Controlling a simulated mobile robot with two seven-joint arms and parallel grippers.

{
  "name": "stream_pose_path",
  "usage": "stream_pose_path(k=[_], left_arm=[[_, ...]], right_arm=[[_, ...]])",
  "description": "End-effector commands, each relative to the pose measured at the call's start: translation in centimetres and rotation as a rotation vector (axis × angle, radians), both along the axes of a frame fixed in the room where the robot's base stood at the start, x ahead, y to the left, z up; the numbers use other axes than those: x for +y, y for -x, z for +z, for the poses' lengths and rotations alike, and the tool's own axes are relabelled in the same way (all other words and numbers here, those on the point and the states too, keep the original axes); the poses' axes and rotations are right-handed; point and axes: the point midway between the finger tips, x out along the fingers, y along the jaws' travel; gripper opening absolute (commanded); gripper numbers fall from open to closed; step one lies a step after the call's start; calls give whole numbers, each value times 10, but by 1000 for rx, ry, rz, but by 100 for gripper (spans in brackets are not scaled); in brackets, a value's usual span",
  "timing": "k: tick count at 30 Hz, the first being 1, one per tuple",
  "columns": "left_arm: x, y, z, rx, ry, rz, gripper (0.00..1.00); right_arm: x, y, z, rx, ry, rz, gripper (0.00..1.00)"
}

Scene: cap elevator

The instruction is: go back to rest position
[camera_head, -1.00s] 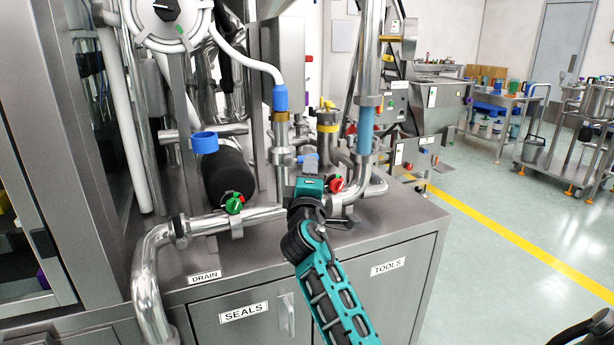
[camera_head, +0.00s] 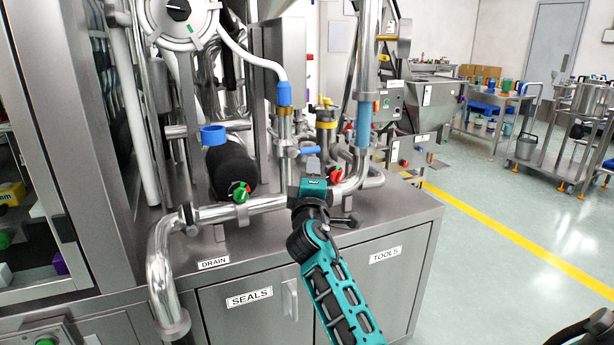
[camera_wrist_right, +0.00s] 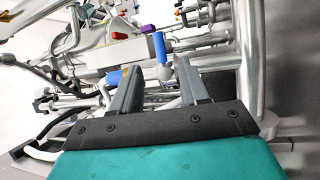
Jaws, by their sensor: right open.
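My right gripper (camera_head: 312,166) is in front of the steel pipes above the cabinet in the head view, its teal arm coming up from the bottom. In the right wrist view its two grey fingers (camera_wrist_right: 160,78) are apart, with nothing held between them. A blue handle (camera_wrist_right: 160,46) shows beyond the fingertips, and I cannot tell how far off it is. A red knob (camera_head: 336,176) shows just right of the gripper in the head view.
A glass-fronted case (camera_head: 30,200) stands at the left. Clear floor (camera_head: 500,210) with a yellow line lies to the right, with carts (camera_head: 565,140) further back.

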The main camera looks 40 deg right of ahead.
Motion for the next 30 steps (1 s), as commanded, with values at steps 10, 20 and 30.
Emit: stream_pose_path(k=[10,20,30], left_arm=[[0,-1,4,-3,1,0,64],[8,2,27,-9,-15,14,64],[19,11,39,1,-34,34,64]], right_arm=[[5,2,-9,9,-23,23,44],[92,68,-146,128,-531,330,44],[200,224,-245,270,-1309,402,44]])
